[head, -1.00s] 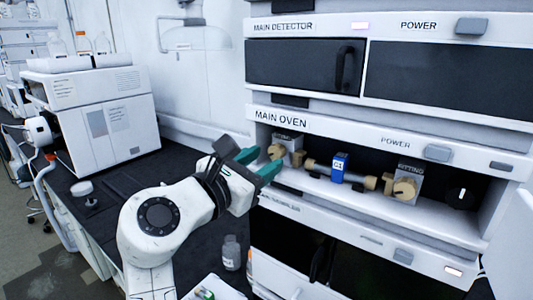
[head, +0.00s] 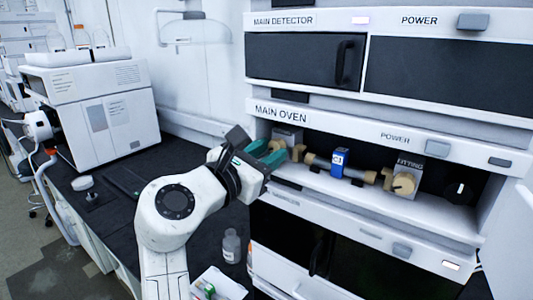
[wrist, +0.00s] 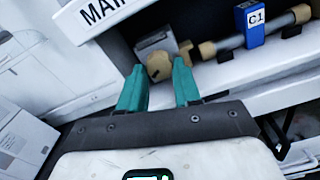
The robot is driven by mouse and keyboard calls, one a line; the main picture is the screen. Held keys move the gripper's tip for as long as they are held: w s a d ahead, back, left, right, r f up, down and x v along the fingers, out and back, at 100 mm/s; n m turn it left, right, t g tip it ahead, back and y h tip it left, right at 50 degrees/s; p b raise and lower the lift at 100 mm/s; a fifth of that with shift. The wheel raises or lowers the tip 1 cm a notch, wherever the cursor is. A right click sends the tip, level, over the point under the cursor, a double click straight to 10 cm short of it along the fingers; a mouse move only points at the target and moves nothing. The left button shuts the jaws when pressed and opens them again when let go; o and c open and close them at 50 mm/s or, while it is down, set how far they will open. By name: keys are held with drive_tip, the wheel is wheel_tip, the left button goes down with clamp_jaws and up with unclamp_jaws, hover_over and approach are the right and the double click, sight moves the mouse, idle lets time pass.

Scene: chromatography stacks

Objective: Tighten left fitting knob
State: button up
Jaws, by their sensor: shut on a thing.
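The left fitting knob (wrist: 158,67) is tan and sits on a grey fitting block (head: 288,137) at the left of the open main oven. My gripper (head: 275,152) has its green fingers on either side of this knob and is shut on it. In the wrist view my gripper (wrist: 160,76) points into the oven with a finger on each side of the knob. In the head view the fingers partly hide the knob. A column with a blue C1 tag (head: 338,160) runs right from the left fitting.
The oven's upper panel (head: 340,128) is just above my gripper. A small bottle (head: 232,246) stands on the dark bench below my arm. A white instrument (head: 95,110) stands left.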

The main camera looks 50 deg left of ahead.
drive_tip(key=shift+m, duration=0.4)
drive_tip(key=m+b, duration=0.2)
drive_tip(key=m, duration=0.2)
drive_tip(key=shift+f+m, duration=0.15)
drive_tip(key=shift+m, duration=0.25)
drive_tip(key=m+b, duration=0.3)
drive_tip(key=m, duration=0.2)
drive_tip(key=shift+a, duration=0.1)
drive_tip(key=m+b, duration=0.4)
drive_tip(key=m, duration=0.2)
drive_tip(key=shift+m, duration=0.4)
drive_tip(key=m+b, duration=0.3)
drive_tip(key=m, duration=0.2)
drive_tip(key=shift+m, duration=0.6)
drive_tip(key=o, duration=0.7)
drive_tip(key=shift+o, duration=0.4)
drive_tip(key=shift+r, duration=0.3)
